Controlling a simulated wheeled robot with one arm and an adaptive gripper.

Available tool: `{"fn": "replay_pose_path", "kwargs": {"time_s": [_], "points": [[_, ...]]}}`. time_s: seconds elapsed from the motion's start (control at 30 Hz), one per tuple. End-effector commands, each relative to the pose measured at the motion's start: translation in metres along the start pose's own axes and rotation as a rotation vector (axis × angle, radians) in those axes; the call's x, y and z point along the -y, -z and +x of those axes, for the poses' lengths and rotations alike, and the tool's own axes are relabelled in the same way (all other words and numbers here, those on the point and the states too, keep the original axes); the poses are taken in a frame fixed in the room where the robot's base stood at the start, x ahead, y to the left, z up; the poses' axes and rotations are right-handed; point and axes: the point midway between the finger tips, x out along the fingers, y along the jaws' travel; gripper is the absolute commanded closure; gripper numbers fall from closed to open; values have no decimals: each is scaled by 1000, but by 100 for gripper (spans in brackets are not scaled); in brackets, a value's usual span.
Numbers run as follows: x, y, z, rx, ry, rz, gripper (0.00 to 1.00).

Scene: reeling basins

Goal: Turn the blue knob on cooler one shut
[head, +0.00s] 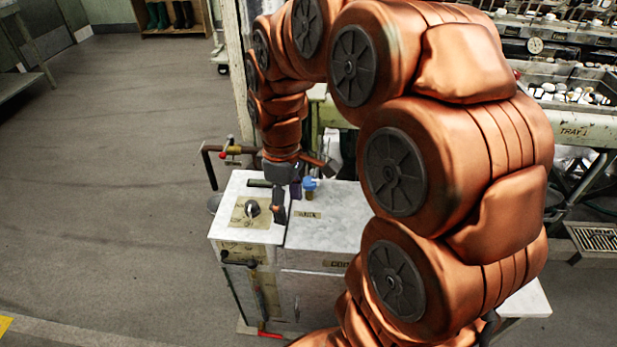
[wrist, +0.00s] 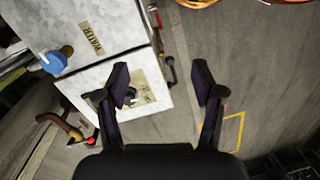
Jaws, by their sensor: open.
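The blue knob (head: 310,184) stands on a brass stem on the pale top of a box-like cooler (head: 335,226). It also shows in the wrist view (wrist: 57,60), left of my gripper's fingers and clear of them. My gripper (head: 287,199) points down over the cooler's top, to the left of the blue knob in the head view. In the wrist view its two dark fingers (wrist: 162,78) are spread wide with nothing between them. I cannot read a cooler number.
A black dial (head: 252,208) on a tan plate sits on the left part of the top, partly behind a finger in the wrist view. A red-handled pipe (head: 229,149) stands behind the cooler. A bench with TRAY 1 (head: 575,131) is at right.

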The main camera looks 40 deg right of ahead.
Motion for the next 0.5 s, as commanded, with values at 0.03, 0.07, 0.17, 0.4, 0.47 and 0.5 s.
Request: {"fn": "replay_pose_path", "kwargs": {"time_s": [0.03, 0.07, 0.17, 0.4, 0.47, 0.5], "points": [[-20, 7, 0, -9, -4, -41, 32], [-32, 11, 0, -17, -10, -71, 32], [-70, 21, 0, -35, -28, -165, 32], [-151, 28, 6, -58, -75, -345, 32], [-164, 28, 8, -59, -84, -374, 32], [-171, 27, 9, -60, -89, -389, 32]]}}
